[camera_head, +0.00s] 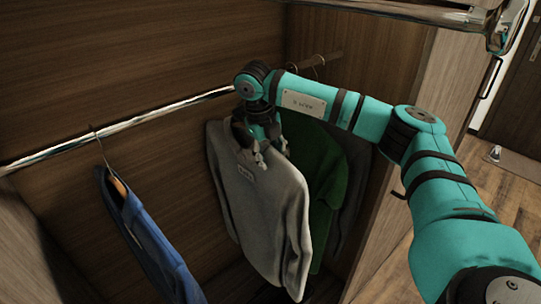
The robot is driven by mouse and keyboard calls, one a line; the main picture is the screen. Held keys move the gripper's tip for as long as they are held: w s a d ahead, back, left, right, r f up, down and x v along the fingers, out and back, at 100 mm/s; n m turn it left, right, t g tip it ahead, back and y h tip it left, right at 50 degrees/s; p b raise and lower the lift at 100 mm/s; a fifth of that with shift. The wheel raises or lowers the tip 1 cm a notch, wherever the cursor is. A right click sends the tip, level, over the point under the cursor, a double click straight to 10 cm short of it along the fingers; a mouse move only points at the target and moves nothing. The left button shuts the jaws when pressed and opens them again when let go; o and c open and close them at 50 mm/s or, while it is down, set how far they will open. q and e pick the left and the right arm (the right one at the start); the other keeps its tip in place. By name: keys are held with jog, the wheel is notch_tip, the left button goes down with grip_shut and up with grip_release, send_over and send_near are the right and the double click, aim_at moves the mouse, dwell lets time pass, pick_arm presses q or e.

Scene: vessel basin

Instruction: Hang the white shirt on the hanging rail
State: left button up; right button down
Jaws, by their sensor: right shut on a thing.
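The white shirt (264,205), looking light grey, hangs down below my right gripper (262,148) in the wardrobe. My right gripper is shut at the shirt's collar; its fingers hide the top, so I cannot tell whether it grips cloth or a hanger. The shiny metal hanging rail (150,117) runs from the left edge up to the right, passing behind my right wrist. Whether the shirt touches the rail is hidden there. My left gripper is not in view.
A blue garment (150,245) hangs from the rail at the left. A green garment (318,165) hangs close behind the white shirt, with a dark one (352,175) beside it. Bare rail lies between the blue garment and my wrist. The wardrobe's side panel (390,235) stands at right.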

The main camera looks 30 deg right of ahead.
jog(key=c, duration=0.8)
grip_release()
notch_tip(320, 180, up, 12)
jog(key=a, duration=0.2)
jog(key=shift+a, duration=0.15)
jog(key=shift+s+f, duration=0.1)
jog(key=shift+f, duration=0.05)
